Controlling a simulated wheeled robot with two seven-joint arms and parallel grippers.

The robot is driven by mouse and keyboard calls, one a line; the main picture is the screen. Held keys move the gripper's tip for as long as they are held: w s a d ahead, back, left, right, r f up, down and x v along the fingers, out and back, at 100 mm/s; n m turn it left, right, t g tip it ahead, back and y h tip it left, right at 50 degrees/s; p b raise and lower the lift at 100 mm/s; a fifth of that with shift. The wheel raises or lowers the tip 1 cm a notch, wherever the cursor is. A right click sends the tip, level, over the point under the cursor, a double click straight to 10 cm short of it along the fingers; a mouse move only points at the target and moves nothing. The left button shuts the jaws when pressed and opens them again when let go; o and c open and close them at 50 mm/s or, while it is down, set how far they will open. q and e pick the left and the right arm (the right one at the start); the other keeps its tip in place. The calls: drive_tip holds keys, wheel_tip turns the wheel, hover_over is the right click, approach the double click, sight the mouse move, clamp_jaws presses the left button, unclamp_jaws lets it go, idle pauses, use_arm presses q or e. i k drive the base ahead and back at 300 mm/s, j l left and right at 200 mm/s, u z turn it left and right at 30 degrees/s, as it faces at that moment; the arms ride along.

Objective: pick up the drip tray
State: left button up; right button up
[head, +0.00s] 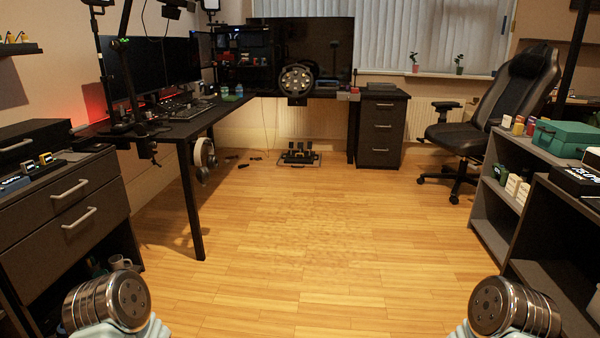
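I cannot make out a drip tray anywhere in the head view. Only round metal-ringed parts of my two arms show, at the bottom left and bottom right corners. Neither gripper is in view, so I cannot tell what they are doing.
A black corner desk (185,125) holds monitors and a racing wheel (297,81). Pedals (298,154) stand on the floor. A dark drawer cabinet (75,195) is at left, an office chair (500,105) at back right, and grey shelves (495,192) with boxes at right. The middle wooden floor (300,235) is clear.

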sight(231, 99)
drive_tip(key=i, duration=2.45)
drive_tip(key=i+l+u, duration=0.1)
drive_tip(key=i, duration=0.6)
drive_tip(key=i+l, duration=0.1)
drive_tip(key=i, duration=0.6)
drive_tip(key=i+l+u, duration=0.15)
drive_tip(key=i, duration=0.55)
